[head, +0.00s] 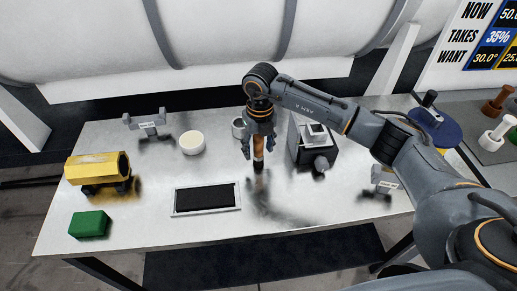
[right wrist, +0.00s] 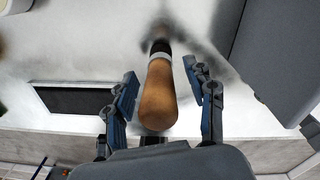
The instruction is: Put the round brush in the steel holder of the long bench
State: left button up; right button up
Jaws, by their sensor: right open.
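The round brush (head: 258,161) has a brown wooden handle and a dark lower end. It stands about upright on the long bench (head: 150,215), near its middle. My right gripper (head: 258,147) is above it, pointing down, with its fingers open on either side of the handle. In the right wrist view the brush handle (right wrist: 160,95) lies between the two fingers, with a visible gap to each. A small grey cup (head: 238,128), which looks like the steel holder, stands just behind and left of the gripper, partly hidden by it. My left gripper is out of view.
A black-and-grey machine (head: 306,146) stands close to the right of the brush. A cream bowl (head: 192,143), a dark framed tray (head: 206,199), a yellow cylinder (head: 96,169) and a green block (head: 89,224) are to the left.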

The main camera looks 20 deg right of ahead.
grip_shut()
jog(key=shift+r, duration=0.15)
